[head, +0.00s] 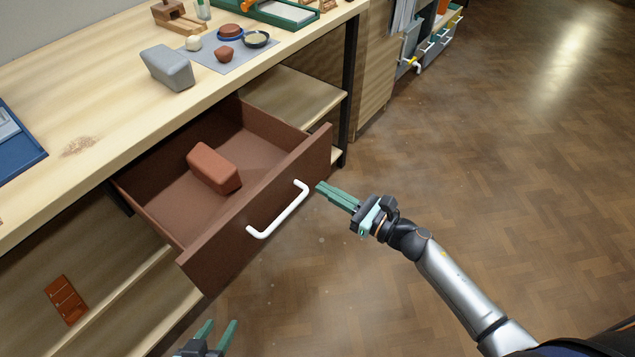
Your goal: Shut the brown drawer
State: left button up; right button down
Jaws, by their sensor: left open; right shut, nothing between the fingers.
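The brown drawer (243,232) stands pulled out from under the wooden workbench. A white bar handle (281,211) is fixed on its front. A reddish-brown block (214,167) lies inside it. My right gripper (321,187) is shut and empty, its fingertips close to the right part of the drawer front, near the handle's upper end. I cannot tell whether they touch the front. My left gripper (215,329) is open and empty at the bottom edge, below and in front of the drawer; only its fingers and part of its body show.
On the bench top (105,105) are a grey block (167,67), a grey mat (222,68) with small items, and a blue tray (20,137). Shelves are under the bench. A brown tile (65,299) is at lower left. The floor (480,170) to the right is clear.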

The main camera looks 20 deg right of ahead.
aim_at(306, 179)
jog(key=shift+x, duration=1.55)
